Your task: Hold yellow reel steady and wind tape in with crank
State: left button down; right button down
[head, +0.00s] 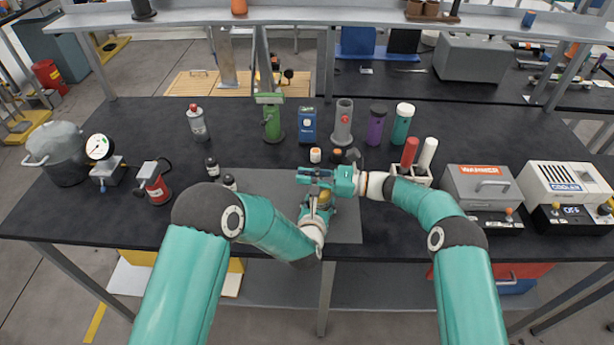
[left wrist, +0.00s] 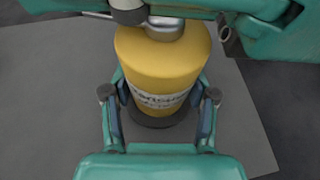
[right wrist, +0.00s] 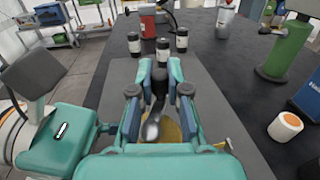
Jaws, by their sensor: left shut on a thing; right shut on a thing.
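The yellow reel (left wrist: 162,65) is a rounded yellow body with a pale label, a dark base and a metal top, upright on a grey mat (left wrist: 55,110). It shows small in the head view (head: 324,197), mostly covered by my arms. My left gripper (left wrist: 160,105) is shut around its lower body, one finger on each side. My right gripper (head: 318,178) is above the reel. In the right wrist view its fingers (right wrist: 160,95) are shut on the dark crank knob (right wrist: 160,83). A grey metal crank arm (right wrist: 152,126) shows below, over the reel's yellow edge (right wrist: 174,133).
A rack with a red tube (head: 410,152) stands close to my right arm. A green stand (head: 271,122) is farther back.

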jog(key=shift+w+r+t, duration=0.1)
jog(key=shift+t, duration=0.2)
jog(key=m+t+h, duration=0.2)
jog(key=m+t, duration=0.1)
jog(key=w+d+m+t+h, duration=0.1)
jog(key=m+t+h, duration=0.1)
jog(key=m+t, duration=0.1)
jog(key=w+d+m+t+h, duration=0.1)
jog(key=m+t+h, duration=0.2)
jog(key=t, duration=0.2)
jog(key=shift+d, duration=0.1)
jog(key=c, duration=1.1)
grip_release()
jog(key=shift+s, duration=0.1)
jog(key=v, duration=1.2)
